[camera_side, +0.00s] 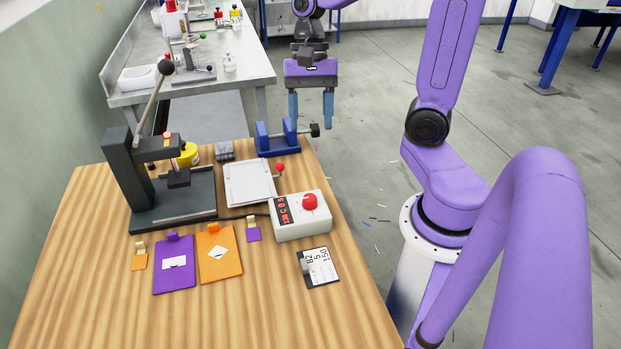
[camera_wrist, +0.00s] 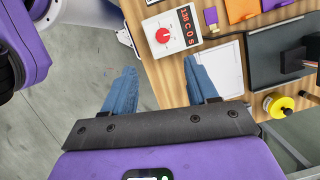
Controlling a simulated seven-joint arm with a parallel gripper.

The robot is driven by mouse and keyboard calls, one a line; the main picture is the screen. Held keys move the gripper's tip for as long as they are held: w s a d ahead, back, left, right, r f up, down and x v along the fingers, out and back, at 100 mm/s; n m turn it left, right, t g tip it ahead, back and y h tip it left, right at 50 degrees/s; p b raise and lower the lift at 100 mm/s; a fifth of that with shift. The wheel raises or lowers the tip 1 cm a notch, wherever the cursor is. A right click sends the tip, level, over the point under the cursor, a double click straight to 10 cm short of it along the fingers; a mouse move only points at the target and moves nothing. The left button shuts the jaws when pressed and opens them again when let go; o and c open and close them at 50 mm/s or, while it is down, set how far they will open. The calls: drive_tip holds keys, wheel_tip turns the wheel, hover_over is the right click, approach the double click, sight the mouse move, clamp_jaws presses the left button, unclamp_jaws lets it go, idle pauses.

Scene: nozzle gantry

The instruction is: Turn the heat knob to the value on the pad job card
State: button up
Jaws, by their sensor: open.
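The heat knob (camera_side: 310,201) is a red round knob on top of a white control box (camera_side: 300,226) at the table's right edge. In the wrist view the knob (camera_wrist: 163,35) carries a pale pointer mark, and a red-lettered display (camera_wrist: 187,26) sits beside it; its digits are too small to read surely. A black-and-white job card (camera_side: 318,266) lies in front of the box, with what looks like 82, 5 and 150 on it. My gripper (camera_side: 311,122) is open and empty, fingers pointing down, beyond the table's far edge, apart from the knob.
A black lever press (camera_side: 146,165) stands at the left. A blue vise-like fixture (camera_side: 278,140) sits at the far edge, near a white tray (camera_side: 249,184) and a red-balled lever (camera_side: 280,168). Purple (camera_side: 174,279) and orange (camera_side: 219,264) pads lie in front. The front table area is clear.

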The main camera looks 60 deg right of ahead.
drive_tip(key=w+a+n+g+h, duration=0.2)
drive_tip(key=w+a+n+h, duration=0.3)
drive_tip(key=n, duration=0.9)
approach(310, 198)
drive_tip(key=shift+y, duration=0.4)
drive_tip(key=x, duration=0.8)
drive_tip(key=shift+d+f, duration=0.25)
drive_tip(key=shift+d, duration=0.15)
drive_tip(key=c, duration=1)
